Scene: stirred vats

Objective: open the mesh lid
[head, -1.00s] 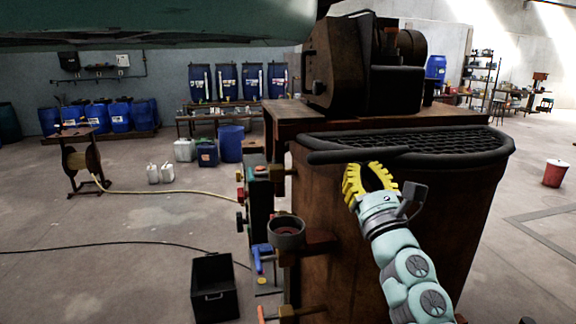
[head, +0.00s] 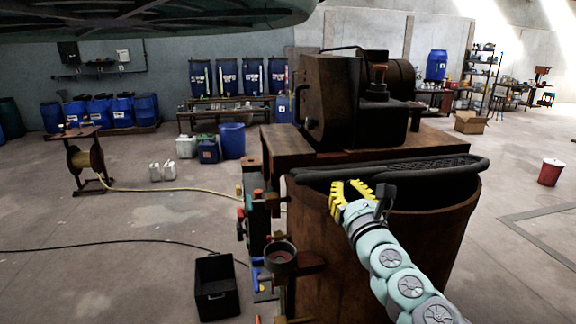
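The mesh lid (head: 430,166) is a dark, rounded grate with a thick rim on top of the rusty brown vat (head: 322,240). Its near side stands raised above the vat's rim, and a dark gap shows under it at the front and right. My gripper (head: 350,192), with yellow ribbed fingers, is at the lid's near left edge, its tips at or just under that edge. I cannot tell whether the fingers touch the lid or close on it. The lid's handle is not clearly visible behind the fingers.
A rusty motor housing (head: 352,100) stands behind the lid. A valve and control panel (head: 258,215) and a cup-shaped fitting (head: 280,254) stick out at the vat's left. A black crate (head: 216,288) stands on the floor. A large green vessel (head: 160,22) overhangs the top left.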

